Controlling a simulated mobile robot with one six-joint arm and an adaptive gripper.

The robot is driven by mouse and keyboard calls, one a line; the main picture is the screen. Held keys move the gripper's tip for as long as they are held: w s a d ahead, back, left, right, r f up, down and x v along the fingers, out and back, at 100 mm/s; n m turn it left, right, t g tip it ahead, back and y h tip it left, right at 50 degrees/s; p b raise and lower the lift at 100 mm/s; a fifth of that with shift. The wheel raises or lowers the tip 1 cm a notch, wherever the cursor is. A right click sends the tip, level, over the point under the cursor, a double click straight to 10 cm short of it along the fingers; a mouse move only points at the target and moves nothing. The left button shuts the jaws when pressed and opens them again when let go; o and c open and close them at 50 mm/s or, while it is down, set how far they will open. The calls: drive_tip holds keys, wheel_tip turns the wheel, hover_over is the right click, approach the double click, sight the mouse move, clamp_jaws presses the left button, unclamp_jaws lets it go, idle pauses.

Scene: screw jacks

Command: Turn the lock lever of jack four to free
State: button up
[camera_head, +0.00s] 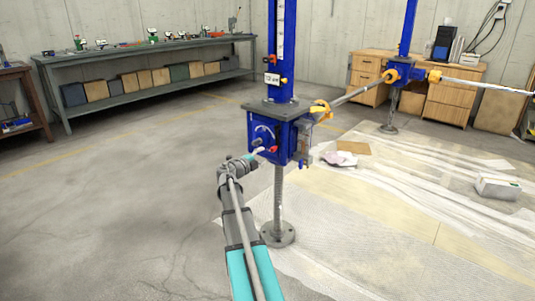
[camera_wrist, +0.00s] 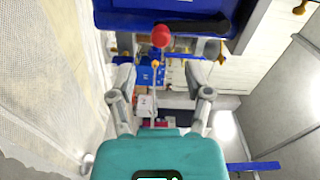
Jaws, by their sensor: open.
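The nearer screw jack has a blue gearbox (camera_head: 285,139) under a grey plate, with a blue column above and a threaded screw below. I cannot read a jack number on it. A red knob (camera_head: 257,142) sits on its front, beside a round dial-like part. My gripper (camera_head: 252,156) is close in front of the gearbox. Its fingers (camera_wrist: 161,70) are spread, with the red knob ahead between them and apart from both.
A shaft (camera_head: 355,94) with yellow couplings runs from this jack to a second blue jack (camera_head: 402,75) behind right. The screw stands on a round foot (camera_head: 278,234). A long workbench (camera_head: 150,48) lines the back wall. Floor at left is clear; plastic sheeting (camera_head: 410,215) covers the right.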

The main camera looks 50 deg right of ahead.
drive_tip(key=shift+a, duration=2.1)
drive_tip(key=shift+c, duration=1.4)
drive_tip(key=shift+s+d+f+t, duration=0.3)
drive_tip(key=shift+s+d+f, duration=0.05)
drive_tip(key=shift+f, duration=0.05)
drive_tip(key=c, duration=0.5)
drive_tip(key=s+d+f+n+t+y+b, duration=0.1)
drive_tip(key=s+d+f+n+t+b, duration=0.1)
drive_tip(key=s+f+t, duration=0.1)
drive_tip(key=shift+d+f+y, duration=0.2)
drive_tip(key=shift+d+y, duration=0.15)
drive_tip(key=shift+y, duration=0.05)
clamp_jaws()
drive_tip(key=s+r+n+t+y+b, duration=0.1)
drive_tip(key=s+n+t+y+b, duration=0.1)
drive_tip(key=s+t, duration=0.8)
drive_tip(key=shift+s+d+r+n+b, duration=0.15)
drive_tip(key=shift+s+n+b, duration=0.1)
drive_tip(key=shift+n+b, duration=0.65)
